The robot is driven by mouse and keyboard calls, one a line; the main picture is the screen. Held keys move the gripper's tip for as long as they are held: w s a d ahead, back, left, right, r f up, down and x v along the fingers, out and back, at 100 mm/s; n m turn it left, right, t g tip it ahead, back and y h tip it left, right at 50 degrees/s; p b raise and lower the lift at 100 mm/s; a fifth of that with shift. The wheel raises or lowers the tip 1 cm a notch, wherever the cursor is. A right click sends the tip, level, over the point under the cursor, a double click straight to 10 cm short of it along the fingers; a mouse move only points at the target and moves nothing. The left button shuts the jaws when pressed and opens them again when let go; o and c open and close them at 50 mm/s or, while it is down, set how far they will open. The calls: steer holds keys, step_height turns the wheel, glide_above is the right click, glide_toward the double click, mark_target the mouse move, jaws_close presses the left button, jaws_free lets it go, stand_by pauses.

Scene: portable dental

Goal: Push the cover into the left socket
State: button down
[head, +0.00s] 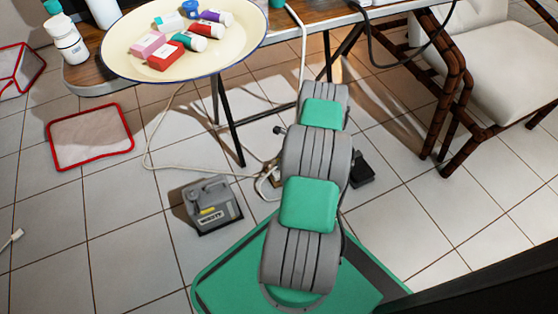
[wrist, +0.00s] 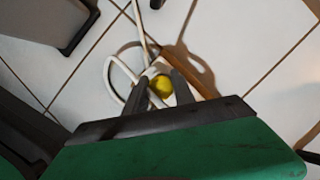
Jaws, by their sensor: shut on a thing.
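In the wrist view my gripper (wrist: 160,78) points down at the floor, its two dark fingers on either side of a small round yellow cover (wrist: 162,87). It is shut on this cover. A white piece (wrist: 152,71), partly hidden by the fingers, lies just beyond the cover among looped white cable. I cannot make out the left socket, nor whether the cover touches it. In the head view a small white and brown item (head: 267,183) lies on the tiles beside my arm. My arm hides the gripper and the cover there.
A grey case (head: 212,207) stands on the floor left of my arm; a white cable (head: 165,168) runs past it. A table with a cream tray (head: 125,55) of small bottles and boxes stands behind. A cushioned chair (head: 495,65) is at right.

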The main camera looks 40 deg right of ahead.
steer(key=shift+f, duration=0.3)
steer(key=c, duration=1)
jaws_free()
steer(key=shift+o, duration=0.2)
